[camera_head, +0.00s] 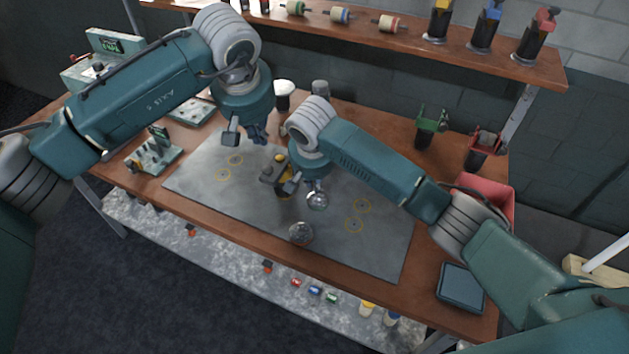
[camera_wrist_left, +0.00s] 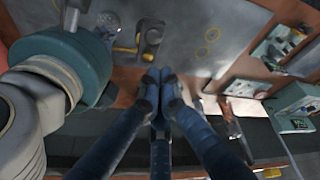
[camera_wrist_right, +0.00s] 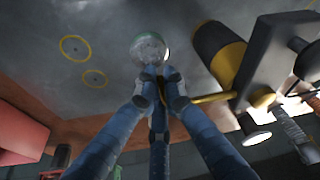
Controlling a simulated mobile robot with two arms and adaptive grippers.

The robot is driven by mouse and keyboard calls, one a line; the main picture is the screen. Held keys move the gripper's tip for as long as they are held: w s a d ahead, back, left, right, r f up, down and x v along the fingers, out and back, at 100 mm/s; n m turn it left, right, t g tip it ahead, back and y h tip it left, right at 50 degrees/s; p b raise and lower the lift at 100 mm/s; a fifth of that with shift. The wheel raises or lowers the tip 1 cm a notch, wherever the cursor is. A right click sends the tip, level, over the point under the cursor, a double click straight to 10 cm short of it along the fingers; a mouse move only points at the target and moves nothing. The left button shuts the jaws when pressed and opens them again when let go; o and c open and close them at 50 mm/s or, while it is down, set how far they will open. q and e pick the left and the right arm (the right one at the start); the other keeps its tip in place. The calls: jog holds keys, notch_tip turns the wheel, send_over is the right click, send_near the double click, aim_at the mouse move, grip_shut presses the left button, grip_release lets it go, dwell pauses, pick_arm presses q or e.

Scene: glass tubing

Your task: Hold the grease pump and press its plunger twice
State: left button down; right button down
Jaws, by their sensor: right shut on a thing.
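The grease pump (camera_head: 268,177) has a dark body and head with yellow parts, and stands over the middle of the grey mat. It also shows in the left wrist view (camera_wrist_left: 150,38) and, close up, in the right wrist view (camera_wrist_right: 225,60). My right gripper (camera_head: 314,183) is beside it, on its right, shut. A yellow rod of the pump runs to its fingers (camera_wrist_right: 160,78); the exact grip point is partly hidden. The pump's yellow knob (camera_head: 280,158) is on top. My left gripper (camera_head: 256,135) is above and left of the pump, fingers together, empty and apart from it.
A shiny round thing (camera_head: 317,199) shows just below my right gripper, and another (camera_head: 300,233) is on the mat nearer the front. A board fixture (camera_head: 155,158) stands left, a red bin (camera_head: 490,190) right. A shelf (camera_head: 400,42) spans the back. The mat's right side is clear.

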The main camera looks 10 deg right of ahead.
aim_at(267, 169)
pick_arm(q)
jog(key=shift+d+f+m, duration=0.15)
jog(key=shift+f+m, duration=0.65)
jog(key=shift+f, duration=0.8)
jog(key=shift+d+f+m, duration=0.1)
jog(key=shift+f+m, duration=0.7)
jog(key=shift+f, duration=0.8)
